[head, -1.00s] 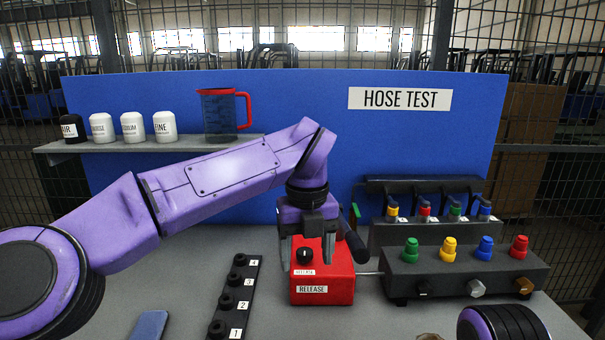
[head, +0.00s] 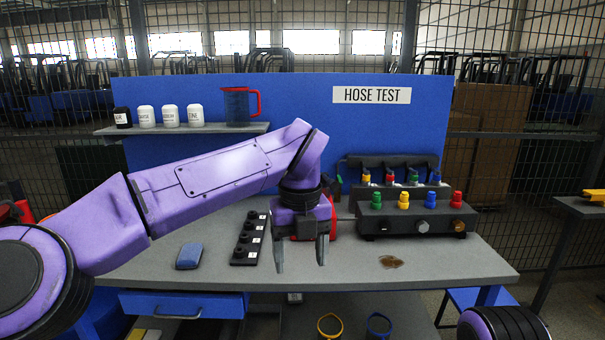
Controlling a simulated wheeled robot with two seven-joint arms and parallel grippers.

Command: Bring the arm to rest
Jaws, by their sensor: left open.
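My left arm comes in from the left in the head view, and its gripper (head: 300,266) points down with two grey fingers spread apart. It is open, with nothing between the fingers. The gripper hangs in front of the bench's front part, and the red release box (head: 333,222) is behind it, mostly hidden. Only a purple and black round part (head: 503,324) of my right arm shows at the bottom right edge; the right gripper is out of view.
The grey bench (head: 440,264) carries a black numbered strip (head: 247,240), a blue block (head: 189,256), a brown stain (head: 391,262) and a valve block (head: 412,223) with coloured knobs. A shelf (head: 180,129) holds white jars and a jug (head: 237,106). A blue drawer (head: 185,304) is below.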

